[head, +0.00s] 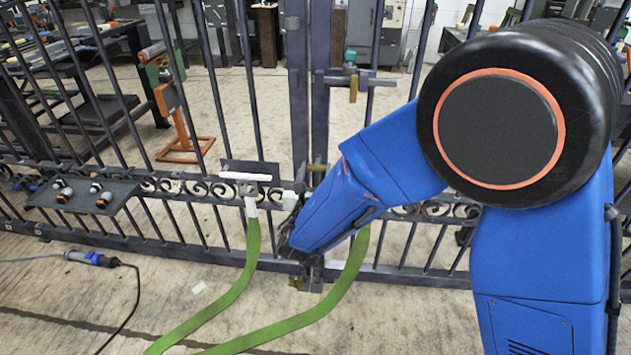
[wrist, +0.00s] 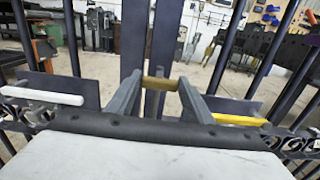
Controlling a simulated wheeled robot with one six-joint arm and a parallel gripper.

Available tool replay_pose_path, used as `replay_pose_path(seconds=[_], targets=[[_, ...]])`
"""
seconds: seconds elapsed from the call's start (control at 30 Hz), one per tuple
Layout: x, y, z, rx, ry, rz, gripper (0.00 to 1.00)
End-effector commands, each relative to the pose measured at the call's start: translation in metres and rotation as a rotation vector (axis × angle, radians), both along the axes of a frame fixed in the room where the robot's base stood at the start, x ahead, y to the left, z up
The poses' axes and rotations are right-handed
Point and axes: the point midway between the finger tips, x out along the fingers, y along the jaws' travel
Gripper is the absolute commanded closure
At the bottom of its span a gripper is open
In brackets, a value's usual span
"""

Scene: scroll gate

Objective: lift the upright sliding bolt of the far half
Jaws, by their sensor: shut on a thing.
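The dark barred gate (head: 225,187) stands across the view, its two halves meeting at upright posts. In the wrist view, my gripper (wrist: 157,85) has its two grey fingers on either side of a short brass crosspiece (wrist: 160,82) in front of these posts. It is shut on this brass piece, which looks like the bolt's handle. A brass fitting (head: 297,283) shows low on the gate.
A white handle (head: 245,176) on a dark plate is left of the posts. A yellow handle (wrist: 240,120) is on the right. A brass latch piece (head: 353,88) hangs higher up. Green straps (head: 252,250) run to the floor. A small shelf (head: 82,195) holds fittings.

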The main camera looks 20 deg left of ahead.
Motion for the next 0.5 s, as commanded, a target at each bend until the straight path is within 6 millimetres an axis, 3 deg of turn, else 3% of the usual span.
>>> replay_pose_path(seconds=[0.03,0.17,0.5], targets=[[0.0,0.0,0.012,0.007,-0.004,-0.001,0.93],[0.0,0.0,0.027,0.006,-0.005,-0.001,0.93],[0.0,0.001,0.034,0.005,-0.007,0.0,0.93]])
